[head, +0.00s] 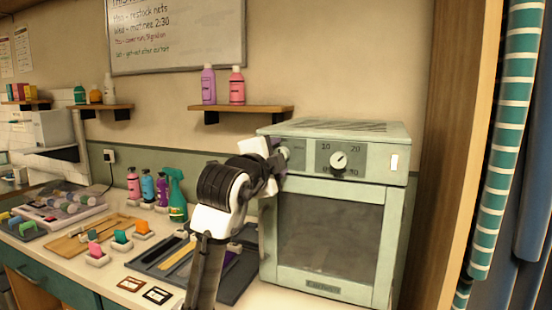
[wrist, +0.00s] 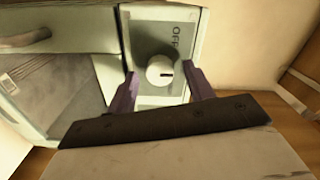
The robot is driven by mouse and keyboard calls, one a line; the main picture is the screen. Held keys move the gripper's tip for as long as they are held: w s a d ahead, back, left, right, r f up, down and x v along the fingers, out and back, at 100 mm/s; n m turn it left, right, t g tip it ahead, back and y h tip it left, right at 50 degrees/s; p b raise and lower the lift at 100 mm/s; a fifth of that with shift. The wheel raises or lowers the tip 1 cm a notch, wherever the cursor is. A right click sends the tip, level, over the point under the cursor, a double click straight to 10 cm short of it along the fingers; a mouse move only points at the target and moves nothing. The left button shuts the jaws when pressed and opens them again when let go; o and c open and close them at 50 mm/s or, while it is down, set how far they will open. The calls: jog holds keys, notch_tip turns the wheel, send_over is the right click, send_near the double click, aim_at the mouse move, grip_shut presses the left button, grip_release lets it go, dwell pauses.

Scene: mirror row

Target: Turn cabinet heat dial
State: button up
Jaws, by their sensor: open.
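The pale green cabinet (head: 388,235) stands on the counter at the right in the head view, with a dark glass door and a control panel above. A round dial (head: 285,153) is at the panel's left, partly hidden by my gripper (head: 277,163). The wrist view shows a whitish dial (wrist: 157,73) with a dark pointer mark, on a plate lettered "OFF". My gripper's purple fingers (wrist: 163,80) are open, one on each side of this dial; contact cannot be told. A second dial (head: 338,160), numbered 10 and 20, sits further right, clear of my gripper.
A shelf (head: 240,109) with purple and pink bottles is above and left of the cabinet. A dark tray (head: 178,264) lies on the counter (head: 112,272) beside my arm. A green spray bottle (head: 177,195) stands behind. A wooden upright (head: 449,160) is right of the cabinet.

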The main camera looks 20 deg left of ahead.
jog(key=shift+s, duration=0.1)
jog(key=s+b, duration=0.3)
jog(key=s, duration=1)
jog(key=shift+s+a, duration=0.25)
jog(key=shift+s, duration=0.1)
